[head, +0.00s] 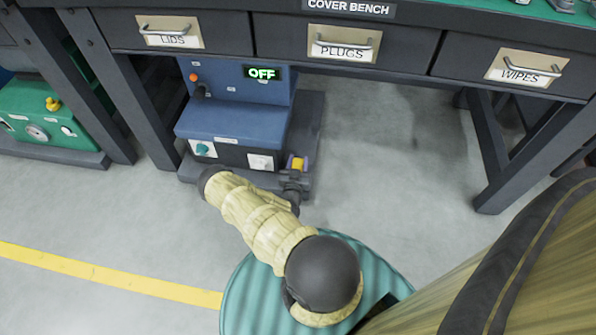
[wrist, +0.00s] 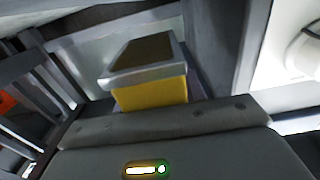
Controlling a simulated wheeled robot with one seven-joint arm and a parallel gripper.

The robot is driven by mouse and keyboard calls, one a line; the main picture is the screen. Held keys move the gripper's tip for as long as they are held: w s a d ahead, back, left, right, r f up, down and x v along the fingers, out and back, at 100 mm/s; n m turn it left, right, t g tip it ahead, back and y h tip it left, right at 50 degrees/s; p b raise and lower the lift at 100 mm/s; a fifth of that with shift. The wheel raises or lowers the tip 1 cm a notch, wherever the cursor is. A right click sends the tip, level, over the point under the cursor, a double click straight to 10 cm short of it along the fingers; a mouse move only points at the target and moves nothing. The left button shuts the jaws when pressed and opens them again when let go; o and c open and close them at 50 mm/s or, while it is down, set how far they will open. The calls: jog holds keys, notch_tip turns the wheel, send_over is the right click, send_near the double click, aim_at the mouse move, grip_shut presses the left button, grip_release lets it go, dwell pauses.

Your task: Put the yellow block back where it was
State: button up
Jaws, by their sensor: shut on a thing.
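The yellow block (head: 298,163) is at the end of my arm in the head view, beside the right front of the blue machine. My gripper (head: 294,176) is shut on the yellow block. In the wrist view the block (wrist: 150,96) shows a yellow side and a dark top with a grey rim, sticking out beyond the dark gripper (wrist: 165,122). Its lower part is hidden by the gripper. I cannot tell whether the block touches anything else.
The blue machine (head: 235,115) with a green OFF display (head: 262,73) stands under the cover bench (head: 400,65). Bench legs rise left and right. A green machine (head: 45,115) stands at left. A teal ribbed round top (head: 255,300) lies below my arm. Floor at right is clear.

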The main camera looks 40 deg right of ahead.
jog(key=shift+r, duration=0.1)
jog(key=shift+f+b, duration=1.25)
jog(key=shift+f, duration=0.6)
jog(key=shift+f, duration=0.15)
jog(key=o, duration=1.2)
